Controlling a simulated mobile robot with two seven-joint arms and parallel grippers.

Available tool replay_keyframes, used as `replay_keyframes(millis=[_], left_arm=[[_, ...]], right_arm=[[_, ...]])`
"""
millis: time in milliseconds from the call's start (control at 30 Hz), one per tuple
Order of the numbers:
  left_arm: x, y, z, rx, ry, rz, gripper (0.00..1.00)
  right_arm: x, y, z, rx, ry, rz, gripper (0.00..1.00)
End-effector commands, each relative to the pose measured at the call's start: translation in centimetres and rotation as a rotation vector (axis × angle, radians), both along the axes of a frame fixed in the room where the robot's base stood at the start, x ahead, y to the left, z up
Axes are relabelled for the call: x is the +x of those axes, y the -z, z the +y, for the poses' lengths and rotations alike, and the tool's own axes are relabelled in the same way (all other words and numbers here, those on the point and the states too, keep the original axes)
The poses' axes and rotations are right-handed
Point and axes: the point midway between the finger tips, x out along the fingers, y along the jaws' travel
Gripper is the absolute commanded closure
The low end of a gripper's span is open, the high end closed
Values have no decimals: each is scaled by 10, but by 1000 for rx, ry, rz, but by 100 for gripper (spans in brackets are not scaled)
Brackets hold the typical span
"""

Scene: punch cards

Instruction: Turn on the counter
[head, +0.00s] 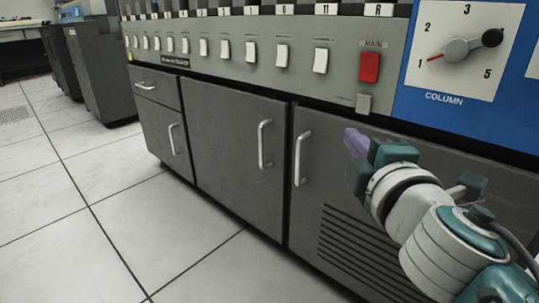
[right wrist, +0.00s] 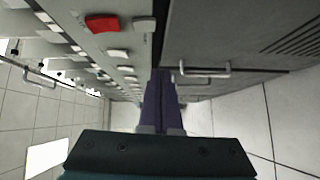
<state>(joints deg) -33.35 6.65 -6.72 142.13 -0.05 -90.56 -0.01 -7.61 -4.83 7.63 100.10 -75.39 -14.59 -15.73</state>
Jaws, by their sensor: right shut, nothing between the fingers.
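The counter is a grey machine whose front panel (head: 220,80) carries a row of white rocker switches. A larger red switch (head: 369,67) labelled MAIN sits at the right end of that row. It also shows in the right wrist view (right wrist: 102,24), at the upper left. I cannot tell whether it is set on or off. My right gripper (head: 352,138) is shut and empty, with its purple fingers together. In the head view it is below the red switch, in front of the cabinet doors. In the right wrist view its fingers (right wrist: 162,82) point along the machine, apart from the switch. My left gripper is not in view.
A small grey button (head: 363,103) sits just below the red switch. A COLUMN dial (head: 457,49) on the blue panel points near 1. The tiled floor (head: 120,215) at left is clear.

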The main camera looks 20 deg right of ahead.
Motion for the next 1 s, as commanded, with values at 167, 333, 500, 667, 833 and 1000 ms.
replay_keyframes(millis=[167, 333, 500, 667, 833, 1000], left_arm=[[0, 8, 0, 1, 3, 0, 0], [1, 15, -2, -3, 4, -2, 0], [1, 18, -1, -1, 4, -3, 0], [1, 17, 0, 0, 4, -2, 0], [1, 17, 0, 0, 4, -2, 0], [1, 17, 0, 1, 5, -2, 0]], right_arm=[[-36, 6, 14, 0, 1, 1, 100], [-58, 7, 23, 0, 1, -1, 100], [-68, 5, 27, -3, 1, -1, 100], [-68, 4, 27, -3, 0, -2, 100], [-68, 4, 27, -3, 1, -2, 100], [-68, 4, 27, -2, 1, -2, 100]])
